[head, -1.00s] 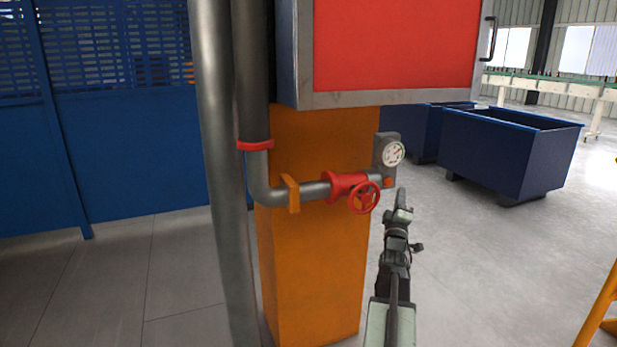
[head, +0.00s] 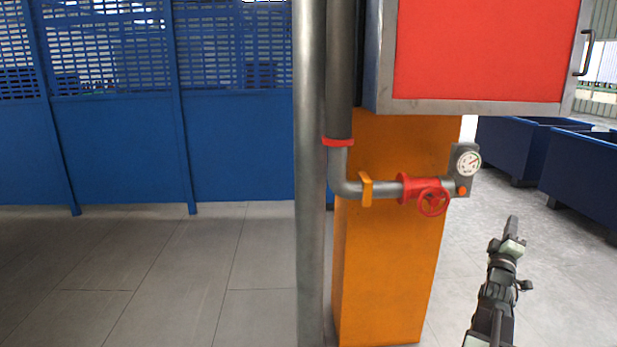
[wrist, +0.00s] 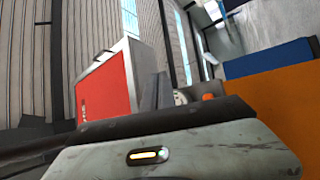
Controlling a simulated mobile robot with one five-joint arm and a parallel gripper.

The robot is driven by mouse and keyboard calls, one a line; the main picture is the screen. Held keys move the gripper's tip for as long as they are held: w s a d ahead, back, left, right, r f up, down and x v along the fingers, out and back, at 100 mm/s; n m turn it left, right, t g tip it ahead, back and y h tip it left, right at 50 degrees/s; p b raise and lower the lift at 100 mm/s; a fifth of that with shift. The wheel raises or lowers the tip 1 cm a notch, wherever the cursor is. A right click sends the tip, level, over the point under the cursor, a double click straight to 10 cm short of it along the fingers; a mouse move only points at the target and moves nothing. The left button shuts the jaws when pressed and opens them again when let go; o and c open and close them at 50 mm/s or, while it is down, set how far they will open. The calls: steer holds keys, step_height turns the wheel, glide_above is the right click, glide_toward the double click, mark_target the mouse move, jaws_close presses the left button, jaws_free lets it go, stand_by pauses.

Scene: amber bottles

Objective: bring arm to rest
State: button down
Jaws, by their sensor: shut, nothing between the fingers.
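My gripper (head: 513,228) points up at the lower right of the head view, with its fingers together and nothing between them. My arm runs down from it to the bottom edge. The gripper stands apart from the orange pillar, to its right and below the gauge. In the wrist view the gripper's fingers (wrist: 157,92) rise behind the pale housing at the bottom. No amber bottles show in any view.
An orange pillar (head: 385,260) carries a red valve wheel (head: 433,202), a gauge (head: 468,162) and a red-fronted cabinet (head: 485,50). A grey pipe (head: 310,200) stands left of it. Blue bins (head: 585,175) stand at the right. Tiled floor (head: 170,270) lies clear at left.

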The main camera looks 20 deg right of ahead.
steer(key=w+a+f+y, duration=1.1)
steer(key=w+a+f, duration=0.5)
steer(key=w+a, duration=0.35)
steer(key=a+f+m+g+y, duration=0.15)
steer(key=a+f, duration=0.35)
steer(key=a, duration=0.6)
steer(key=a+f+g+y, duration=0.3)
steer(key=a+f, duration=0.2)
steer(key=a, duration=0.5)
steer(key=a+f+g+y, duration=0.25)
steer(key=a+f, duration=0.25)
steer(key=a, duration=0.6)
steer(key=s+a+f+m+g+y, duration=0.1)
steer(key=s+a+g, duration=0.2)
steer(key=s+a, duration=0.4)
steer(key=s+a+f+g+y, duration=0.15)
steer(key=s+a, duration=0.35)
steer(key=a, duration=0.5)
step_height(320, 180, up, 27)
steer(key=p, duration=2.7)
steer(key=shift+d+r+g+h+p, duration=0.2)
steer(key=shift+d+g+h+p, duration=0.15)
steer(key=shift+d+h, duration=0.1)
steer(key=shift+w, duration=0.1)
